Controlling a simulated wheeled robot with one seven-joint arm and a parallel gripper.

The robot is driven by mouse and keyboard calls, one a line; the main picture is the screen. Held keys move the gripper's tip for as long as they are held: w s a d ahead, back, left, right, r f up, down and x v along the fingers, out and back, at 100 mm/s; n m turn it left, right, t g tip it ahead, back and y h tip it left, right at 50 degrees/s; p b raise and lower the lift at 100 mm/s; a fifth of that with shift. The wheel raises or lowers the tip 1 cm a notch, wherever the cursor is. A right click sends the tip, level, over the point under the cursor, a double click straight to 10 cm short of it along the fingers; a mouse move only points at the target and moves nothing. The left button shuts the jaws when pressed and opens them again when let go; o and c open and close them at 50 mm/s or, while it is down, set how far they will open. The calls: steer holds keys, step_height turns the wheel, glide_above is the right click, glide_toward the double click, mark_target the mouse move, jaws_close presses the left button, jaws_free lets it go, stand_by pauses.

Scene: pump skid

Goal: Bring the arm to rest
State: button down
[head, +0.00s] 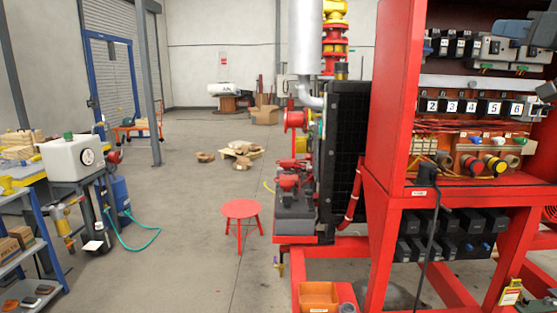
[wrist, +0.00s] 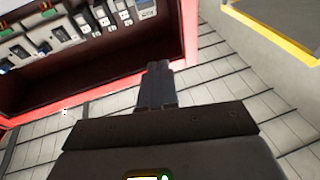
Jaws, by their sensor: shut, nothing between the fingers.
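My gripper (wrist: 158,70) shows in the wrist view, its dark fingers together and empty. It points toward the open red cabinet, whose inside holds rows of switches and breakers (wrist: 105,15). The fingertips appear near the cabinet's lower red edge, and I see no contact. In the head view the red cabinet (head: 397,85) stands at the right. Dark and grey-blue parts at the right edge there may belong to my arm, but I cannot tell its full pose.
A red stool (head: 240,210) stands on the floor left of the pump skid. An orange bin (head: 318,296) sits low in front. The floor between is mostly clear; cardboard boxes (head: 265,115) lie farther back.

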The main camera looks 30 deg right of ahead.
steer(key=w+a+f+m, duration=0.2)
steer(key=w+a+f, duration=0.15)
steer(key=f, duration=0.65)
steer(key=w+a+f+m, duration=0.25)
steer(key=a+f, duration=0.25)
steer(key=f, duration=0.5)
steer(key=s+a+f+g, duration=0.2)
steer(key=s+a+f, duration=0.1)
steer(key=a+f, duration=1.35)
steer(key=s+a+f+n+g+y, duration=0.1)
steer(key=s+a+f+n+y, duration=0.2)
steer(key=s+a+f, duration=0.9)
steer(key=s+a+n+y, duration=0.2)
steer(key=s, duration=0.6)
steer(key=s+a+n+g+y, duration=0.1)
steer(key=s+a+n+y, duration=0.1)
steer(key=s, duration=0.7)
steer(key=shift+s+a+n, duration=0.15)
steer(key=shift+a+n, duration=0.25)
steer(key=shift+n, duration=0.45)
